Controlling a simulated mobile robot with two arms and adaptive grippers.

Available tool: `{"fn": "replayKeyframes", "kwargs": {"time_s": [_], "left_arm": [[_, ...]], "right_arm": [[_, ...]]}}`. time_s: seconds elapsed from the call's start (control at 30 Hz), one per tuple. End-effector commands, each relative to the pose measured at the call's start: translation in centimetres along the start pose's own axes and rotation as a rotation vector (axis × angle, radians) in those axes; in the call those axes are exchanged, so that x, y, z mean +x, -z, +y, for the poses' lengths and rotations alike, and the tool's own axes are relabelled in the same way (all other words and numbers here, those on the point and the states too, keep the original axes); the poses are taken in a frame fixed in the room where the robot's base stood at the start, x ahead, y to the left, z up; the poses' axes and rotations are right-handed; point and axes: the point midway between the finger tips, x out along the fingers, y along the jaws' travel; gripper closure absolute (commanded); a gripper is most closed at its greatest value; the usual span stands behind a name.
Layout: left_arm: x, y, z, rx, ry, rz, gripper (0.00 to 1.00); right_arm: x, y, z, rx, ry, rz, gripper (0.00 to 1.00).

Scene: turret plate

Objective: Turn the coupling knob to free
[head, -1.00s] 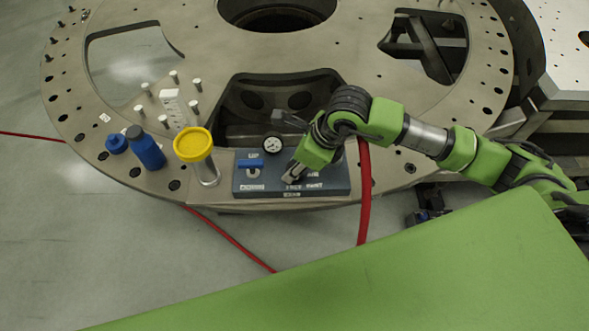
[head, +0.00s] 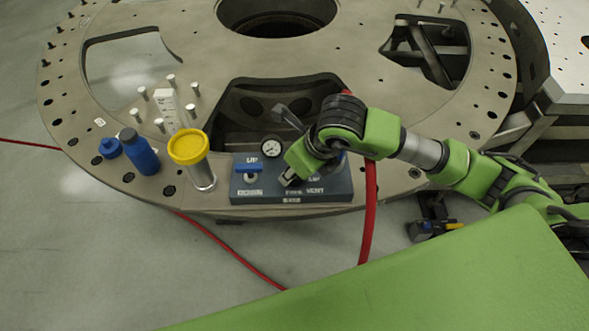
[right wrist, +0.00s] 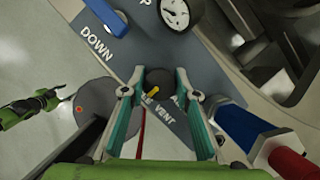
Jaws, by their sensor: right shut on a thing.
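The coupling knob (right wrist: 160,76) is dark and round with a yellow pointer mark. It stands on the blue-grey control panel (head: 240,196). My right gripper (right wrist: 158,84) is shut on the knob, one finger on each side. In the right wrist view the yellow mark faces the bottom of the picture, near partly hidden lettering ending in E. The word VENT shows beside it. In the head view my right gripper (head: 290,180) hides the knob. A green and black part at the left of the right wrist view looks like my left arm; its fingers are unclear.
A blue lever (head: 248,167) and a gauge (head: 271,148) share the panel. A red hose (head: 369,215) hangs to the right.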

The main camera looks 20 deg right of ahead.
Motion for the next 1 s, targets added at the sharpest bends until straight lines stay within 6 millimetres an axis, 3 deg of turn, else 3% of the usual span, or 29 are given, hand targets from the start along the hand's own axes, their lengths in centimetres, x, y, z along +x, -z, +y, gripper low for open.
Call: {"fn": "replayKeyframes", "kwargs": {"time_s": [0.13,0.17,0.2,0.23,0.67,1.0], "left_arm": [[0.0,0.0,0.0,0.000,0.000,0.000,0.55],[0.0,0.0,0.0,0.000,0.000,0.000,0.55],[0.0,0.0,0.0,0.000,0.000,0.000,0.55],[0.0,0.0,0.0,0.000,0.000,0.000,0.55],[0.0,-0.3,-0.1,0.000,0.001,-0.003,0.55],[0.0,-0.1,0.0,0.000,0.000,-0.001,0.55]], "right_arm": [[-0.1,-0.1,-0.1,0.001,0.001,-0.003,0.93],[-0.1,-0.1,-0.1,0.001,0.001,-0.003,0.69],[-0.1,-0.1,-0.1,0.001,0.001,-0.003,0.59],[-0.1,-0.1,-0.1,0.001,0.001,-0.003,0.55],[-0.7,-0.1,-0.1,-0.001,0.001,-0.002,0.55],[-7.3,-0.1,-0.1,-0.002,0.004,-0.006,0.55]]}}
